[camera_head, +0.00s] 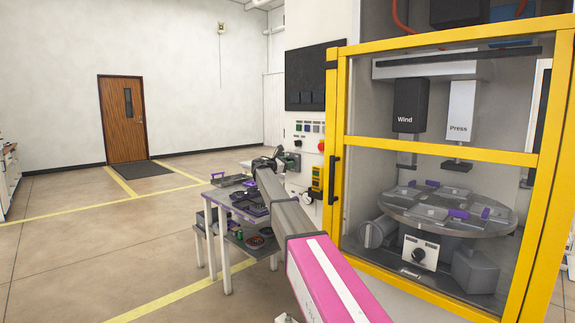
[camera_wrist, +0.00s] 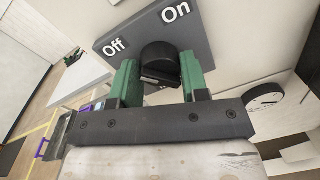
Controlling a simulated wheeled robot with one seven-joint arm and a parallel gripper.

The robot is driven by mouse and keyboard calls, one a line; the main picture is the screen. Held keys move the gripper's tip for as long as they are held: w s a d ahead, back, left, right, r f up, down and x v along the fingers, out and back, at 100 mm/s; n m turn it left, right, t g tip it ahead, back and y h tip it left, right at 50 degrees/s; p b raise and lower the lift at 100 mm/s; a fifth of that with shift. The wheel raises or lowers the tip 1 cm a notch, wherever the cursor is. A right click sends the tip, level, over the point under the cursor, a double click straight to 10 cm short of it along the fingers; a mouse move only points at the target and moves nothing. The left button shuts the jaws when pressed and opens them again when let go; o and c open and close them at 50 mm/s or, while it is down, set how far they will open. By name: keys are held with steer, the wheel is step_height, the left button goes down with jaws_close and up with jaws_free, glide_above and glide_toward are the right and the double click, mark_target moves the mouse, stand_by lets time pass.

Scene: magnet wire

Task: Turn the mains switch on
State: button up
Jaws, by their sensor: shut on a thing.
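The mains switch is a black rotary knob (camera_wrist: 160,58) on a grey plate (camera_wrist: 205,42) in the wrist view. The plate carries white "Off" lettering at its left and "On" at its upper right. My gripper (camera_wrist: 158,70) has its green fingers on either side of the knob and is shut on it. Which label the knob points at is hard to tell from this angle. In the head view my gripper (camera_head: 268,163) reaches the side of the white control cabinet (camera_head: 308,150), and my arm and gripper hide the knob there.
A yellow-framed machine enclosure (camera_head: 338,130) stands at the right, with a round turntable (camera_head: 455,222) inside. A small table (camera_head: 200,198) with purple and dark parts stands below my arm. A round black-and-white dial (camera_wrist: 265,97) is right of my gripper. Open floor lies at the left.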

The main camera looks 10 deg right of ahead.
steer(key=m, duration=0.7)
steer(key=shift+r+m, duration=0.1)
steer(key=shift+m, duration=0.3)
steer(key=m, duration=0.4)
steer(key=shift+y, duration=0.4)
steer(key=shift+m, duration=1.5)
steer(key=o, duration=0.9)
steer(key=shift+s, duration=0.1)
steer(key=v, duration=1)
steer(key=shift+s+a, duration=0.2)
steer(key=shift+s, duration=0.15)
